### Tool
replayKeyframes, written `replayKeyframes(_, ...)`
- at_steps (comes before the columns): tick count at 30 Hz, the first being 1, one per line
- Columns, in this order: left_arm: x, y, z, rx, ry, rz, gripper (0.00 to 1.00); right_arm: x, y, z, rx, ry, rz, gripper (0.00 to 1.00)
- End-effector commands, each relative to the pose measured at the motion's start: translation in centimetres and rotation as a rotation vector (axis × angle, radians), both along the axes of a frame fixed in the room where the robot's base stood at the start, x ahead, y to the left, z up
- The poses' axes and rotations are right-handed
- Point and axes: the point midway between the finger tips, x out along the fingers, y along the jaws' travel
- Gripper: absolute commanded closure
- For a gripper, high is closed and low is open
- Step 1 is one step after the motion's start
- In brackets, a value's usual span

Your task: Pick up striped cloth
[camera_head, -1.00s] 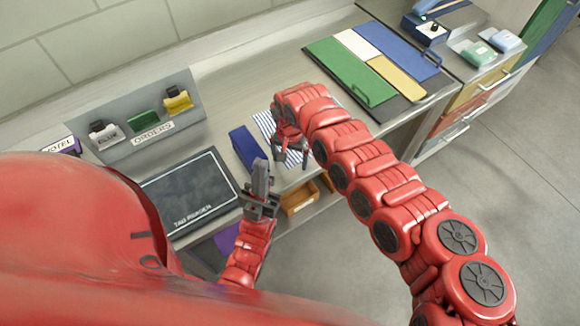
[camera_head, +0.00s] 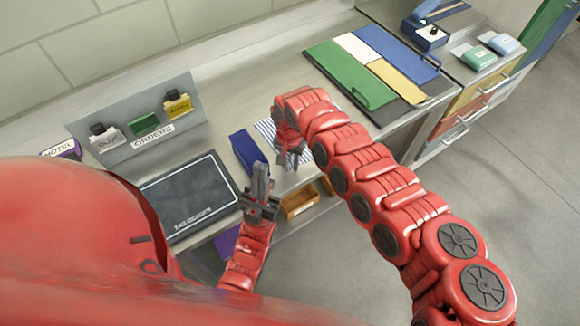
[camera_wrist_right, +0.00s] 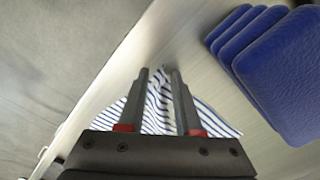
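The striped cloth (camera_head: 266,128), white with blue stripes, lies on the counter and is partly hidden by my right arm. My right gripper (camera_head: 287,157) is low over it. In the right wrist view, the right gripper's fingers (camera_wrist_right: 160,72) are drawn in on either side of a bunched fold of the cloth (camera_wrist_right: 158,112). The rest of the cloth spreads around the fingers, against or close to the counter. My left gripper (camera_head: 261,170) is apart from the cloth, at the counter's front; any gap between its fingers is unclear.
A blue block-like stack (camera_head: 247,152) stands just left of the cloth; it also shows in the wrist view (camera_wrist_right: 285,70). A dark tag-reader pad (camera_head: 188,195) lies farther left. Coloured panels (camera_head: 350,72) lie to the right. An open wooden drawer (camera_head: 300,202) is below.

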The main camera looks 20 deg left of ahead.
Motion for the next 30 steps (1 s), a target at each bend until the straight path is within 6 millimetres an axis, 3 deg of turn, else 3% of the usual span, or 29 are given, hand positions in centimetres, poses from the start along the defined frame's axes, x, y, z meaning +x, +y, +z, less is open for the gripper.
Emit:
replayKeyframes(10, 0.0, 0.0, 0.0, 0.0, 0.0, 0.0, 1.0, -0.1, -0.1, -0.2, -0.002, 0.003, -0.001, 1.0)
replayKeyframes(22, 0.0, 0.0, 0.2, 0.0, 0.0, 0.0, 1.0, -0.1, -0.1, 0.0, -0.002, 0.003, -0.001, 1.0)
replayKeyframes(26, 0.0, 0.0, 1.5, 0.0, 0.0, 0.0, 1.0, 0.0, -0.1, 1.8, -0.001, 0.001, -0.001, 1.0)
replayKeyframes(30, 0.0, 0.0, 3.9, 0.0, 0.0, 0.0, 1.0, 0.0, 0.0, 5.0, 0.001, 0.0, 0.0, 1.0)
